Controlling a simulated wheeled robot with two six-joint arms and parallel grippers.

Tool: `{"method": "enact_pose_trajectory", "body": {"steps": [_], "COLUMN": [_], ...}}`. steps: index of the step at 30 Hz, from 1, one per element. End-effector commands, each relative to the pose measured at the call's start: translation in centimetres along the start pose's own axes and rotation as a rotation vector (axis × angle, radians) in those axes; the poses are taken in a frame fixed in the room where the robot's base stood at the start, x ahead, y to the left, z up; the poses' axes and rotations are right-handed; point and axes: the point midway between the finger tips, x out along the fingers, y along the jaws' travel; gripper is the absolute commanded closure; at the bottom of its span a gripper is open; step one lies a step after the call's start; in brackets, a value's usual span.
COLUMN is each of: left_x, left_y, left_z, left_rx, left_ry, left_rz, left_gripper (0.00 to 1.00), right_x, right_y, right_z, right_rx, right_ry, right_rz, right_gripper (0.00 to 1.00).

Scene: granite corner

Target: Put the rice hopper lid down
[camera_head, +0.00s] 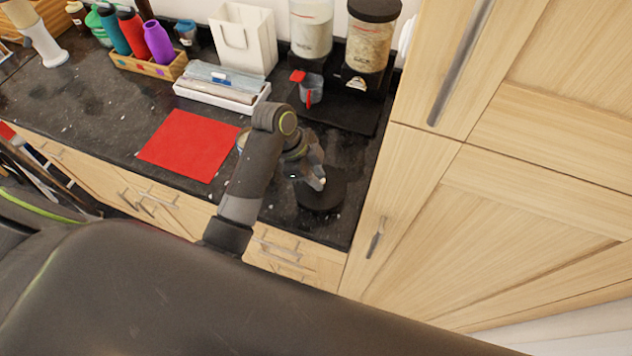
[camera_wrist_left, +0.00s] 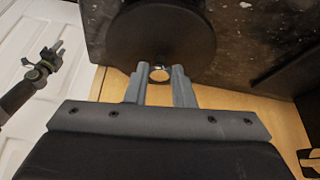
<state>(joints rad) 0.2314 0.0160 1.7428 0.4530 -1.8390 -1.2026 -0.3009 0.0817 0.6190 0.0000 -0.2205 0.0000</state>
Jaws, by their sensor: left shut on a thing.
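The rice hopper lid (camera_head: 320,190) is a round black disc near the front right of the dark counter. In the left wrist view the lid (camera_wrist_left: 160,30) fills the top middle, with a small shiny knob at its near edge. My left gripper (camera_head: 319,181) is shut on the lid, and its fingertips (camera_wrist_left: 160,74) sit either side of the knob. I cannot tell whether the lid touches the counter. Two hoppers stand at the back; the right one (camera_head: 369,45) has a black top, the left one's (camera_head: 312,30) top is cut off. My right gripper (camera_wrist_left: 52,56) shows small in the left wrist view.
A red mat (camera_head: 188,145) lies left of my arm. A cup (camera_head: 311,90) stands by the hoppers. A tall wooden cabinet (camera_head: 500,190) bounds the right. A round can partly shows behind my arm.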

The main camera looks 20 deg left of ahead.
Motion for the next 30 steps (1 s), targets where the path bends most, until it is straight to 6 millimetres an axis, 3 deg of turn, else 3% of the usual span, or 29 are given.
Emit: {"method": "enact_pose_trajectory", "body": {"steps": [9,20,21,26,30], "left_x": [3.2,3.6,3.7,3.6,3.6], "left_y": [0.1,0.1,0.1,0.1,0.1], "left_z": [1.5,1.7,1.7,1.7,1.7], "left_rx": [-0.002,-0.002,-0.002,-0.002,-0.002], "left_ry": [-0.001,-0.001,-0.001,-0.001,-0.001], "left_rz": [0.001,0.001,0.001,0.001,0.001], "left_gripper": [1.00,1.00,0.77,0.56,0.56], "right_x": [-0.9,-0.7,-0.7,-0.7,-0.7], "right_y": [0.1,0.1,0.1,0.0,0.0], "right_z": [-0.2,-0.2,-0.2,-0.2,-0.2], "right_rx": [0.000,0.000,0.000,0.000,0.000], "right_ry": [0.001,0.003,0.003,0.003,0.003], "right_rz": [0.000,0.000,0.000,0.000,-0.001], "right_gripper": [0.64,0.64,0.64,0.64,0.64]}}
